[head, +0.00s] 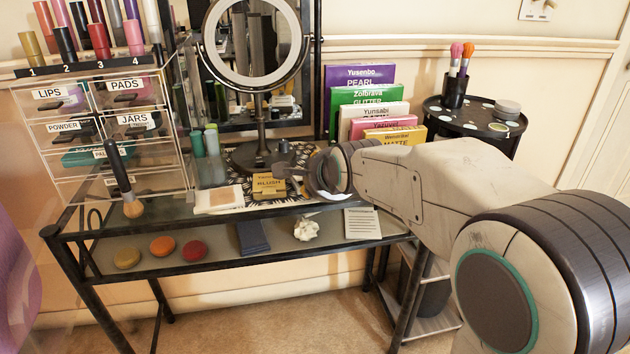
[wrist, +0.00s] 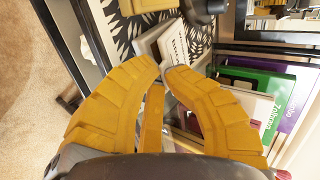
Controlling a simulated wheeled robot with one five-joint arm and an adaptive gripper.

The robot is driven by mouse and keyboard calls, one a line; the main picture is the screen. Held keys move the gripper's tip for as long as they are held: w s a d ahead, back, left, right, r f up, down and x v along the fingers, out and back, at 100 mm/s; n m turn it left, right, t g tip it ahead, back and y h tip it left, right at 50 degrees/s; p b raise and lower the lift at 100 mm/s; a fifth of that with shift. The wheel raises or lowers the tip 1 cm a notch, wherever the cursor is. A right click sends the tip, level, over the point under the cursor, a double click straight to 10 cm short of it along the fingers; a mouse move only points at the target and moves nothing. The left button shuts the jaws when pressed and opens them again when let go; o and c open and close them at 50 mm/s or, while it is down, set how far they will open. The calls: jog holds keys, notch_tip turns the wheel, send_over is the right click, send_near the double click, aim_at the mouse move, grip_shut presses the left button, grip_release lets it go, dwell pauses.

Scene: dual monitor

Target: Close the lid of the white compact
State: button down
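The white compact (head: 218,199) lies flat at the front left of the glass tabletop, a pale square with a beige pan facing up. A greyish, glassy panel (head: 210,173) stands upright at its back edge and looks like its raised lid. My gripper shows in the wrist view (wrist: 163,68), its yellow fingers curving together with the tips almost meeting and nothing visible between them. In the head view my wrist is to the right of the compact, apart from it, and partly hides the fingers. A pale, flat item with dark lines (wrist: 170,42) lies beyond the fingertips; I cannot tell what it is.
A round mirror on a stand (head: 262,155) rises behind. The gold blush box (head: 268,186) stands between the compact and my wrist. Clear drawers (head: 115,145) and a brush (head: 122,180) are left of the compact. Upright boxes (head: 358,100) stand at the back right.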

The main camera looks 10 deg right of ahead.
jog(key=shift+f, duration=0.35)
dwell(0.3)
jog(key=c, duration=1.3)
grip_release()
jog(key=shift+o, duration=0.2)
jog(key=shift+s+r, duration=0.1)
jog(key=a+v, duration=0.1)
jog(key=v, duration=1)
jog(key=shift+s+d+r, duration=0.25)
jog(key=shift+s+d, duration=0.1)
jog(key=shift+d, duration=0.1)
